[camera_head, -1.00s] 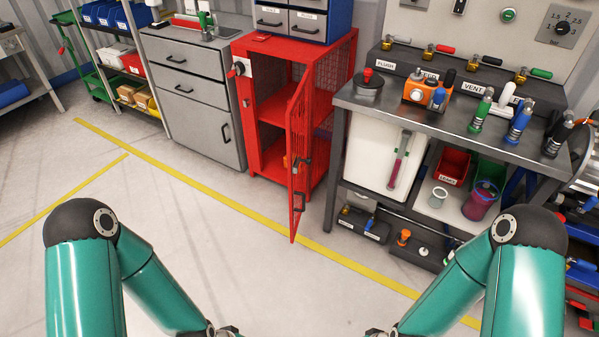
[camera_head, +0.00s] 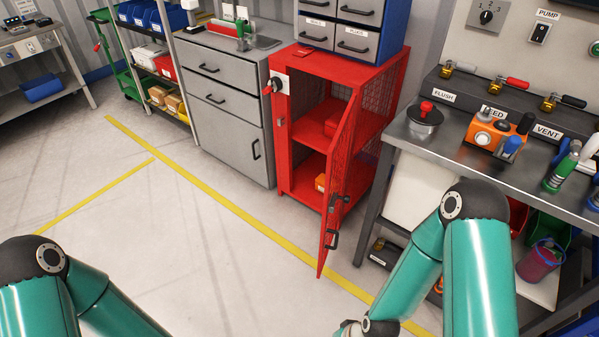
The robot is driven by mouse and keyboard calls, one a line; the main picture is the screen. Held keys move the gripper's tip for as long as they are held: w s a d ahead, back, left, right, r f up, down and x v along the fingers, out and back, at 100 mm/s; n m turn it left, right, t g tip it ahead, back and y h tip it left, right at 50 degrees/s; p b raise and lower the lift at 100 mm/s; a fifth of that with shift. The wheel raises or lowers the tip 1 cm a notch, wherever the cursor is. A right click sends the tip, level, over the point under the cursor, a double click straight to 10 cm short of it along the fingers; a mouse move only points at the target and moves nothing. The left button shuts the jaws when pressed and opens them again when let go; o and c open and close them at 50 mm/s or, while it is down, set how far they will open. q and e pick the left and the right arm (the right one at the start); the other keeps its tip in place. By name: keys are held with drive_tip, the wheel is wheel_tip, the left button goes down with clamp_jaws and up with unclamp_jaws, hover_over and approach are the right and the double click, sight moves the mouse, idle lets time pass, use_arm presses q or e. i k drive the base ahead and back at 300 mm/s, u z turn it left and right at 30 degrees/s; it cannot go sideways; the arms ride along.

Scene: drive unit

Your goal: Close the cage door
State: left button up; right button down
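The red cage (camera_head: 296,157) stands on the floor near the middle of the head view, between the grey cabinet and the workbench. Its red mesh door (camera_head: 340,190) is open and swung out toward me, hinged at the right side. Inside, a red box rests on the shelf and an orange item lies below. Both my teal arms show at the bottom of the view. The left gripper is below the frame. The right arm's wrist shows at the bottom edge, but its fingers are out of view.
The workbench (camera_head: 445,150) with valves and a pot stands close to the right of the cage. A grey drawer cabinet (camera_head: 226,98) stands to the left. Grey drawers (camera_head: 339,36) sit on top of the cage. The floor (camera_head: 200,250) in front is clear, crossed by yellow lines.

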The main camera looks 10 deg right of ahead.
sight(348, 116)
drive_tip(key=z, duration=0.05)
drive_tip(key=i, duration=1.2)
drive_tip(key=z, duration=0.4)
